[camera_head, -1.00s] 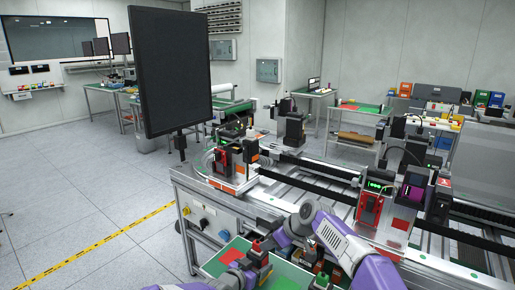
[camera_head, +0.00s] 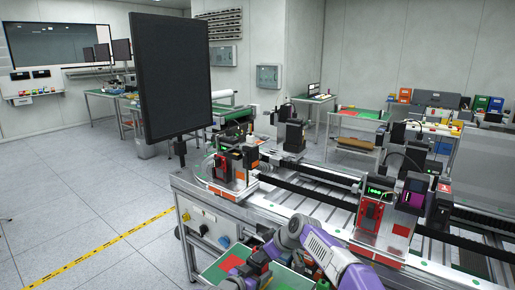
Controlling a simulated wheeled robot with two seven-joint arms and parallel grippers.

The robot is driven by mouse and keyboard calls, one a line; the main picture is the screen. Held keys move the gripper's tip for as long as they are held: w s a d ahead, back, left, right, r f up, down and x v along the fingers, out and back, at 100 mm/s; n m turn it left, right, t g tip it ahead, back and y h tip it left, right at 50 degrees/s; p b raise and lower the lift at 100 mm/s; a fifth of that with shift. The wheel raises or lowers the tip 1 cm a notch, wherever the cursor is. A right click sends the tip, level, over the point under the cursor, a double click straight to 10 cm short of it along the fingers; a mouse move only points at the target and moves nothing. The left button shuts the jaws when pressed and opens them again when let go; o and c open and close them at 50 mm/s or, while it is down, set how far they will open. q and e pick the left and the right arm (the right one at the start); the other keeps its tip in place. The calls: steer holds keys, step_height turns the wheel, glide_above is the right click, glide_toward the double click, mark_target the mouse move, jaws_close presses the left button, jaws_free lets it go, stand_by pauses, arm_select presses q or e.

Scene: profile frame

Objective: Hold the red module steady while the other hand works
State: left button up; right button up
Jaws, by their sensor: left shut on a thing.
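My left gripper (camera_head: 259,268) is low in the picture, above a green tray (camera_head: 212,272). It is shut on the red module, which is largely hidden by the fingers and by my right arm. My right arm comes in from the lower right and bends down beside the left gripper. My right gripper (camera_head: 272,250) is close to the left one; its fingers are too small and covered to read.
A red patch (camera_head: 231,262) lies on the tray. Behind is a rail machine with a red-fronted unit (camera_head: 370,212) at right and another station (camera_head: 224,166) at left. A black monitor (camera_head: 172,75) stands at left. Yellow tape (camera_head: 110,248) marks the open floor.

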steer(key=c, duration=0.5)
steer(key=o, duration=0.7)
steer(key=v, duration=1.2)
steer(key=shift+x, duration=6)
